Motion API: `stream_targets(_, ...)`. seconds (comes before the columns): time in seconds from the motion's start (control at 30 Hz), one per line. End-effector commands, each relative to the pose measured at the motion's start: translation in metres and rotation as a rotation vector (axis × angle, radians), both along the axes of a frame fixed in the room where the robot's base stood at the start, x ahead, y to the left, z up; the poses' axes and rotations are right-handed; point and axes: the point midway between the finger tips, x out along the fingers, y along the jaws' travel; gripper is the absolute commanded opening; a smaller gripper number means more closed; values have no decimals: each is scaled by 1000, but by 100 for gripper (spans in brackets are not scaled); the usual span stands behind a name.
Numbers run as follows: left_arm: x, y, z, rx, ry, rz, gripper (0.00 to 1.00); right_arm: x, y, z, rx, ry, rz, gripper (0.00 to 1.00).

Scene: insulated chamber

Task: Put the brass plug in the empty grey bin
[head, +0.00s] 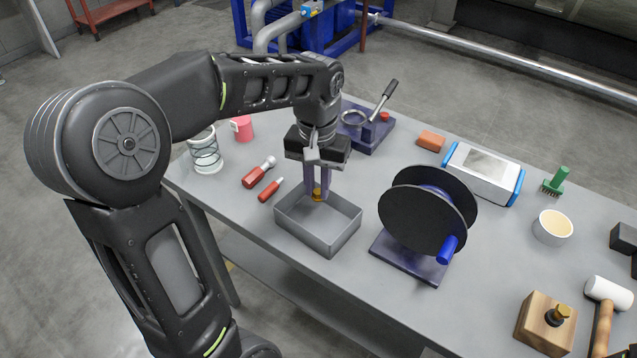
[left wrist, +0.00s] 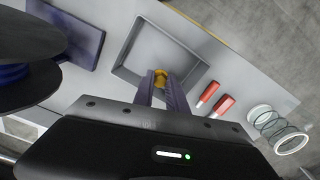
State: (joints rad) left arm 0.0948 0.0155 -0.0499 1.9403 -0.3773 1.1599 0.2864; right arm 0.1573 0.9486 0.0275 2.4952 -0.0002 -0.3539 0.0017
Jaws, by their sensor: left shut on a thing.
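My left gripper (head: 317,192) points down over the grey bin (head: 338,240) and is shut on the brass plug (head: 318,196). The plug is small and golden, and it shows between the fingertips in the left wrist view (left wrist: 161,77). In the head view the plug appears above the bin's far part; its exact height over the floor is hard to tell. The bin is an open rectangular tray with nothing else seen in it, and it also shows in the left wrist view (left wrist: 140,50). My right gripper is not in view.
A black reel (head: 420,215) on a dark base stands right of the bin. Two red-handled screwdrivers (head: 256,176) lie left of it.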

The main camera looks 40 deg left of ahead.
Motion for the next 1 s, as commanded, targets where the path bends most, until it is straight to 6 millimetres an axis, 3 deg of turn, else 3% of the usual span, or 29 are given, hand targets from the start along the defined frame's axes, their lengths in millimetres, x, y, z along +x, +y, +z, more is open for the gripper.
stream_targets(0.6,0,0,-61,0,0,0,0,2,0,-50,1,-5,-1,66)
stream_targets(1.0,0,0,-69,0,0,0,0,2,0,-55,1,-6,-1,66)
